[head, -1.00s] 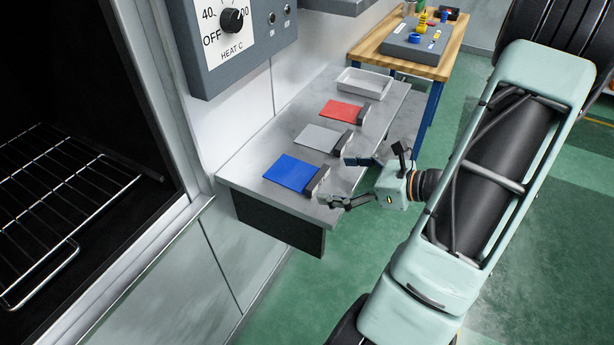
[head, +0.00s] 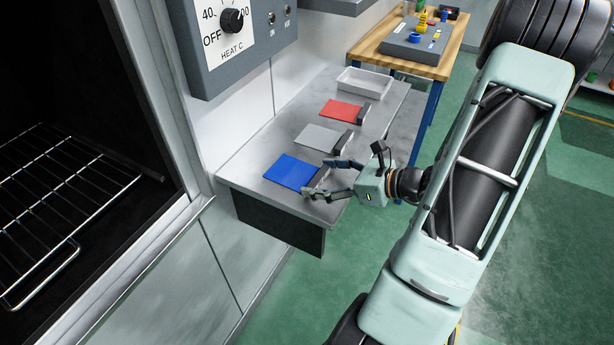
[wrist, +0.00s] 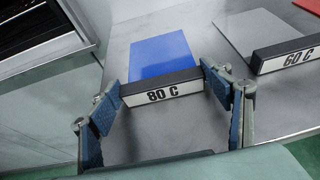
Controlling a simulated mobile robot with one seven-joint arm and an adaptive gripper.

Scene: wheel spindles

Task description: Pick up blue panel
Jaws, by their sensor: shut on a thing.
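The blue panel (head: 291,172) lies flat on the grey bench with a dark block along its near edge. In the wrist view the blue panel (wrist: 163,55) is seen behind that block, which carries a white "80 C" label (wrist: 161,93). My gripper (head: 322,178) is at the block. In the wrist view my gripper's fingers (wrist: 160,88) stand at the block's two ends, one on each side, and are shut on it. The fingertips partly hide the block's ends.
A grey panel (head: 319,138) with a "60 C" block (wrist: 286,54) and a red panel (head: 342,109) lie farther along the bench (head: 262,187). A white tray (head: 364,82) stands behind them. An open oven with a wire rack (head: 60,190) is at left.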

